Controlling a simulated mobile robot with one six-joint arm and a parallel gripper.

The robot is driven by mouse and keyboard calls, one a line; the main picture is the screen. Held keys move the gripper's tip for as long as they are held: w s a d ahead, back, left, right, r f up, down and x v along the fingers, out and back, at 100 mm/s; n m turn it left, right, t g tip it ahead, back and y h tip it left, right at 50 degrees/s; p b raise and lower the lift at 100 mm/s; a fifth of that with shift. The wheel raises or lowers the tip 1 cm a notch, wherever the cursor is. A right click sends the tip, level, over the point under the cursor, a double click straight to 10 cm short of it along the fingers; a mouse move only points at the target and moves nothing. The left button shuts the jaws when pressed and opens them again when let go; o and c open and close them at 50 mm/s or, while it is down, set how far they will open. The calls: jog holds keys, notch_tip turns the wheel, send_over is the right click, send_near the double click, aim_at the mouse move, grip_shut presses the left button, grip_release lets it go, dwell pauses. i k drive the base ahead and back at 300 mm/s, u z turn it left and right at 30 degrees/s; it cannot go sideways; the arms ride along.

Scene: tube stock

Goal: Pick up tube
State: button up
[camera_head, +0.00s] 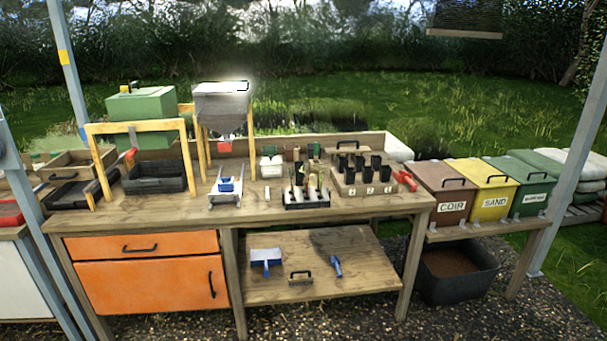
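Several black tubes (361,163) stand upright with open tops in a wooden rack (350,188) on the right half of the workbench. The rack is stepped, with white number labels along its front. To its left, a black tray (306,201) holds several more dark tubes, some with green seedlings in them. These are small in the picture, so I cannot tell which tube the task names. My gripper does not show in this view.
A wooden bench (262,219) carries a hopper (222,103), a green box (140,105), a blue-and-white scale-like device (227,185) and red-handled tools (405,180). Bins for coir (450,190) and sand (490,185) stand right. Blue-grey posts (575,150) flank the bench. Gravel lies in front.

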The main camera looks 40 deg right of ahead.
aim_at(298, 177)
jog(key=u, duration=0.05)
jog(key=i, duration=1)
